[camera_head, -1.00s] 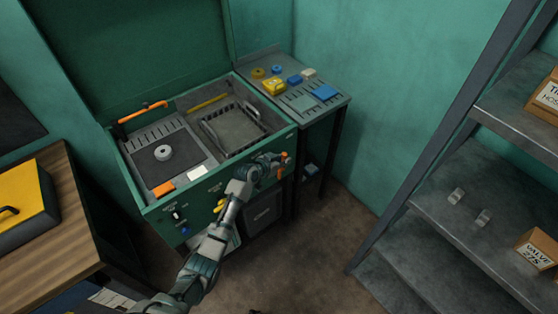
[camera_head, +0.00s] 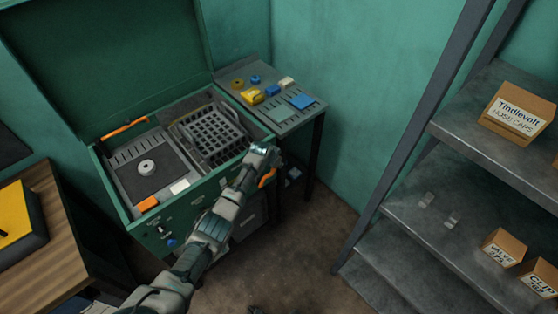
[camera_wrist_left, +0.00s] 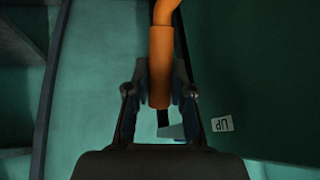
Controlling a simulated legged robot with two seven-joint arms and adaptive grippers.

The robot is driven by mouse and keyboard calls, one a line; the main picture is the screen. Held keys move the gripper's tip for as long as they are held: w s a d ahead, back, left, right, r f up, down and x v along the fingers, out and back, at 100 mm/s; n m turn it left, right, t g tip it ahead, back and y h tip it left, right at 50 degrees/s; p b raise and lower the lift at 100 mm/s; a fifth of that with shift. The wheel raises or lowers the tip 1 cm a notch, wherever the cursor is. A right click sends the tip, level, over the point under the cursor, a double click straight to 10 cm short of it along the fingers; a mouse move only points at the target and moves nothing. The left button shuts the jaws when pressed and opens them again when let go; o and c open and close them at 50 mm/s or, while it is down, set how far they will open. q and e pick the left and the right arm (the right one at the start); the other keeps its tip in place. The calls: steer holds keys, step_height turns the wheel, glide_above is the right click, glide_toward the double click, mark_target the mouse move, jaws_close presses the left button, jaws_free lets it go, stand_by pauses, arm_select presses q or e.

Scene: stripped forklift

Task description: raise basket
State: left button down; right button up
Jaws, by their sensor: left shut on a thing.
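The basket (camera_head: 212,135) is a dark grid in the right-hand well of the green machine (camera_head: 200,190), with its grid near the level of the machine's top. My left gripper (camera_head: 263,156) is at the machine's front right corner. It is shut on an orange lever handle (camera_wrist_left: 161,65), which stands between its two fingers in the left wrist view. Part of the orange handle (camera_head: 267,178) also shows below the gripper in the head view. A white label reading "UP" (camera_wrist_left: 222,124) is beside the handle. My right gripper is not in view.
A side table (camera_head: 312,112) with yellow and blue items stands right of the machine. A grey shelf (camera_head: 430,190) with cardboard boxes is at the right. A wooden bench (camera_head: 62,215) with a yellow case is at the left. Floor between is open.

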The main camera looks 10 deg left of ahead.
arm_select(q)
steer(key=shift+w+a+r, duration=0.1)
steer(key=shift+w+r, duration=0.05)
steer(key=shift+w, duration=0.1)
steer(key=shift+d, duration=0.2)
steer(key=c, duration=1.2)
jaws_free()
steer(key=shift+c, duration=0.2)
steer(key=shift+o, duration=1.3)
steer(key=shift+w+d+f, duration=0.1)
steer(key=shift+w+f, duration=0.05)
steer(key=shift+f, duration=0.2)
steer(key=shift+w+f, duration=0.15)
steer(key=shift+f, duration=0.05)
steer(key=shift+r, duration=0.1)
steer(key=shift+v, duration=0.95)
steer(key=v, duration=1)
